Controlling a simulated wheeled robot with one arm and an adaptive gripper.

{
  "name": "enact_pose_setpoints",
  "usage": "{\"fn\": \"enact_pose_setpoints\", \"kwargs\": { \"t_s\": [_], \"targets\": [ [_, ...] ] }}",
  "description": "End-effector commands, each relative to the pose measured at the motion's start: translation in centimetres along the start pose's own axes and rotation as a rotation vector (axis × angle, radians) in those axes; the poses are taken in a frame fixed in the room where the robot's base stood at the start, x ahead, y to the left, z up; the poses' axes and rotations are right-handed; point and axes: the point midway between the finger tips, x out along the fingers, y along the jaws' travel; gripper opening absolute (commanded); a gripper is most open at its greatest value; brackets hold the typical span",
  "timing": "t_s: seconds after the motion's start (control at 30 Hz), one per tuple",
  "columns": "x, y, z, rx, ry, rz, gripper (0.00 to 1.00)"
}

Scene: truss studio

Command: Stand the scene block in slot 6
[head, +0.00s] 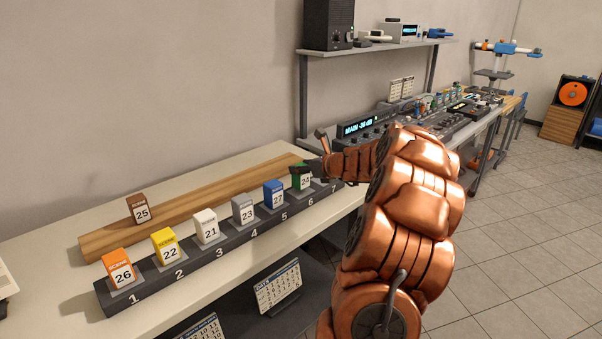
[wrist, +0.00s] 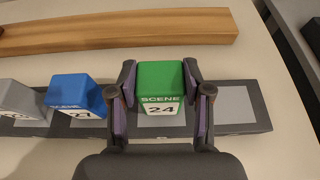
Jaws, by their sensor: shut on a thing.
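The green scene block (head: 301,177), numbered 24, is upright at slot 6 of the dark numbered rack (head: 215,253). It also shows in the wrist view (wrist: 160,78), with its SCENE label facing the camera. My gripper (wrist: 160,92) is shut on the block, one finger on each side. In the head view my gripper (head: 304,170) partly covers the block. A pale slot pad (wrist: 161,119) shows just below the block. I cannot tell whether the block's base touches it.
Orange 26 (head: 119,269), yellow 22 (head: 165,246), white 21 (head: 206,226), grey 23 (head: 244,209) and a blue block (head: 273,194) stand in slots 1 to 5. Brown 25 (head: 138,209) stands at the wooden rail (head: 185,205) behind. Slot 7 looks empty.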

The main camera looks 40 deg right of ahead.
Motion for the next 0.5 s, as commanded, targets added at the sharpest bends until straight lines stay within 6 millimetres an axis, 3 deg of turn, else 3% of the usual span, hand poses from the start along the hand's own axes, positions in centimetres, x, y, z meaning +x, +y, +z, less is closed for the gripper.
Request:
{"fn": "enact_pose_setpoints", "kwargs": {
  "t_s": [0.13,0.5],
  "targets": [
    [0.62,0.12,-1.26,0.000,0.001,0.002,0.12],
    [0.80,0.24,-1.41,-0.002,-0.001,0.004,0.12]
  ]
}}
